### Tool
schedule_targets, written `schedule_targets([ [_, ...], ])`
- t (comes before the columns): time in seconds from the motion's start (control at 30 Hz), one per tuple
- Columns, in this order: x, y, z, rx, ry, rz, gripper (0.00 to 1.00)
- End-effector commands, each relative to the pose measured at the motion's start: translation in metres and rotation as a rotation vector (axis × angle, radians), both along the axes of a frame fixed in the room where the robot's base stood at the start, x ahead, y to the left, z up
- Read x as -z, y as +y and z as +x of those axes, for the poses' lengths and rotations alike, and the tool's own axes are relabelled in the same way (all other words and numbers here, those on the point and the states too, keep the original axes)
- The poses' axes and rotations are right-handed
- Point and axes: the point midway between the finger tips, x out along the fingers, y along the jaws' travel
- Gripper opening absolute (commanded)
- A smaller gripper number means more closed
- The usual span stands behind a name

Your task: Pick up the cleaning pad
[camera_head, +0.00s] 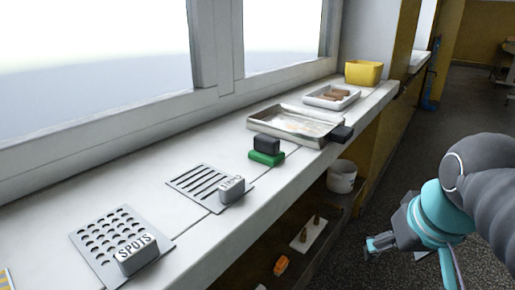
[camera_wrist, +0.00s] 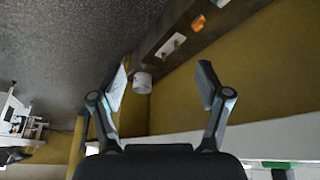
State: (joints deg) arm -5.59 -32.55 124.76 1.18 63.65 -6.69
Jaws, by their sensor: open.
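The cleaning pad appears to be the green block (camera_head: 266,158) with a black block (camera_head: 267,144) on top of it, lying on the white counter in front of the metal tray. A green strip (camera_wrist: 280,164) at the lower right of the wrist view may be the same pad, mostly cut off. My gripper (camera_wrist: 163,84) is open and empty, its two fingers spread apart. In the head view my gripper hangs off the counter's front side, over the floor at right, well away from the pad.
The white counter (camera_head: 205,243) carries a slotted plate (camera_head: 199,181), a plate marked SPOTS (camera_head: 110,235), a metal tray (camera_head: 290,122), a white tray with brown pieces (camera_head: 320,101) and a yellow tub (camera_head: 363,72). A white pot (camera_head: 341,176) stands on the shelf below. Windows back the counter.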

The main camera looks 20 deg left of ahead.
Motion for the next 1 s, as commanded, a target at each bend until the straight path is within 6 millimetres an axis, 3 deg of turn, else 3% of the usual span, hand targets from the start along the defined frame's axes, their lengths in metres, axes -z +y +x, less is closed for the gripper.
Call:
schedule_targets([
  [0.03,-0.025,0.012,0.014,-0.057,0.016,-0.008,0.76],
  [0.2,-0.091,0.052,0.048,-0.245,0.069,-0.038,0.76],
  [0.5,-0.185,0.134,0.087,-0.585,0.154,-0.092,0.76],
  [0.73,-0.230,0.192,0.095,-0.827,0.206,-0.133,0.76],
  [1.0,-0.248,0.222,0.092,-0.967,0.234,-0.158,0.76],
])
